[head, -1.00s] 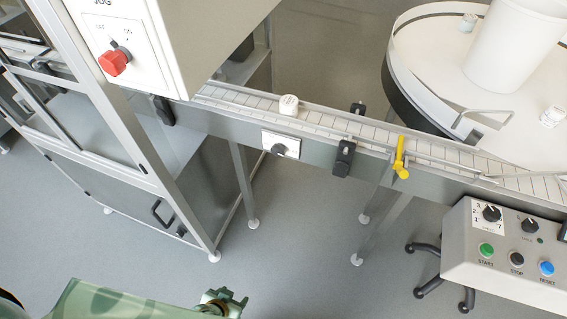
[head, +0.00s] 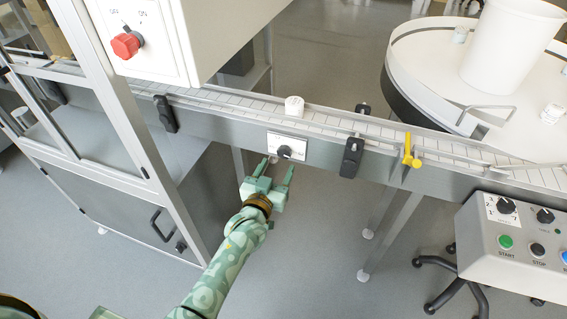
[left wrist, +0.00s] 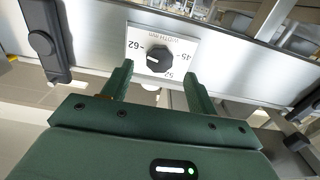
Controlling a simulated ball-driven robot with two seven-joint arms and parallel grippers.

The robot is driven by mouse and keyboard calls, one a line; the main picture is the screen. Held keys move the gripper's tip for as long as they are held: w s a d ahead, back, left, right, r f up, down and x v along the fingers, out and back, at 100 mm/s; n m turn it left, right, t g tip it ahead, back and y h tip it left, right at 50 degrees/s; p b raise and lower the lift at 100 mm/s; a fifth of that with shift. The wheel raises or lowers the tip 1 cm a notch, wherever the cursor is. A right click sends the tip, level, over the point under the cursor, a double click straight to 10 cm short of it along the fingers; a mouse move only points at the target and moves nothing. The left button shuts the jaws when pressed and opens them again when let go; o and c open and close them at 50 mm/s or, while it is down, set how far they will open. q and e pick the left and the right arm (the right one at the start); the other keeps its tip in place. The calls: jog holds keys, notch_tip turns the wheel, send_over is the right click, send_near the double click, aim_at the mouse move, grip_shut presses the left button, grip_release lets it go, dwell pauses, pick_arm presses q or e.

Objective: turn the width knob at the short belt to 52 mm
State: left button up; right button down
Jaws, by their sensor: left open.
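The width knob (head: 285,152) is a small black dial on a white scale plate (head: 300,147) on the side of the short belt (head: 340,124). My left gripper (head: 279,170) is open just in front of the knob. In the left wrist view its two fingers (left wrist: 159,78) stand apart, below and to either side of the knob, not closed on it. My right gripper is not in view.
A white cap-like piece (head: 294,106) stands on the belt above the plate. Black clamps (head: 352,157) (head: 165,113) and a yellow lever (head: 411,152) stick out from the belt side. A control box (head: 515,240) stands at the lower right; a cabinet frame is at left.

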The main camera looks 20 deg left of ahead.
aim_at(283, 155)
pick_arm(q)
jog(key=w, duration=0.1)
jog(key=w+b, duration=0.1)
jog(key=w, duration=0.1)
jog(key=w+b, duration=0.1)
jog(key=shift+w+d+f, duration=0.1)
jog(key=shift+w+f, duration=0.1)
jog(key=shift+f, duration=0.05)
jog(key=shift+w+r, duration=0.15)
jog(key=shift+w, duration=0.2)
jog(key=shift+r, duration=0.1)
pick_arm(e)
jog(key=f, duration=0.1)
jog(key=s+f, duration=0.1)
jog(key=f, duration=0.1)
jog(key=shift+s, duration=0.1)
pick_arm(q)
jog(key=c, duration=1)
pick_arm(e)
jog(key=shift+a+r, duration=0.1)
